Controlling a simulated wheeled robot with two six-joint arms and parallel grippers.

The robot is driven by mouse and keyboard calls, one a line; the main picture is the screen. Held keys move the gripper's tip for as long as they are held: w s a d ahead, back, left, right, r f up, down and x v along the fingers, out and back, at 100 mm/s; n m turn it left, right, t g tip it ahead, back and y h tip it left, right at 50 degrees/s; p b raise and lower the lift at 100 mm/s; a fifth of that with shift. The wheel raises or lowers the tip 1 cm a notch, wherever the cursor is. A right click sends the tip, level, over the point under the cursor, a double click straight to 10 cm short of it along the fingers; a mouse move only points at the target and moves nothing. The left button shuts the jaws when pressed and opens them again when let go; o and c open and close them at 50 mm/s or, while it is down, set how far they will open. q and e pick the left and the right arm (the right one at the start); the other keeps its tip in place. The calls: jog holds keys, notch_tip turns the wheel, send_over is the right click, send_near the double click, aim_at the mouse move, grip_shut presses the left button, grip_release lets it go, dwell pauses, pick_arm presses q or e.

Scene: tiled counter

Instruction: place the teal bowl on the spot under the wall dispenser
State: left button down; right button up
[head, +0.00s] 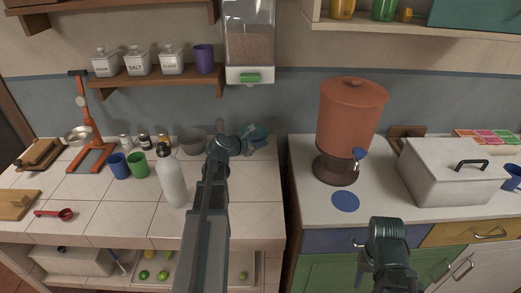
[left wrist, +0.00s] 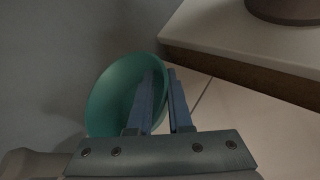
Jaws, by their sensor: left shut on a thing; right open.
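The teal bowl (head: 261,131) is at the back right of the tiled counter, below the wall dispenser (head: 250,45) with its green lever. My left gripper (head: 246,136) is shut on the bowl's rim. In the left wrist view the bowl (left wrist: 108,100) looks tilted, with its rim between my finger pads (left wrist: 163,100). I cannot tell whether the bowl touches the counter. The spot under the dispenser is not clearly visible; my gripper and the bowl cover that area. My right gripper (head: 388,238) is open and empty, in front of the right counter.
A grey bowl (head: 192,142) and a white bottle (head: 172,180) stand left of my left arm. Blue and green cups (head: 138,165) are further left. A gap separates the tiled counter from the right counter, which holds a terracotta dispenser (head: 350,115) and a blue disc (head: 345,201).

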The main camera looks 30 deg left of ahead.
aim_at(261, 156)
pick_arm(q)
notch_tip(261, 156, down, 3)
jog(key=b, duration=0.2)
jog(key=shift+f+b, duration=0.2)
jog(key=shift+b, duration=0.15)
jog(key=shift+r, duration=0.15)
jog(key=c, duration=0.8)
grip_release()
jog(key=shift+s+r, duration=0.1)
jog(key=shift+r, duration=0.05)
jog(key=p+v, duration=0.5)
jog(key=v, duration=0.5)
jog(key=shift+s, duration=0.2)
jog(key=shift+s+a+r, duration=0.15)
jog(key=shift+s+r, duration=0.1)
jog(key=shift+s, duration=0.35)
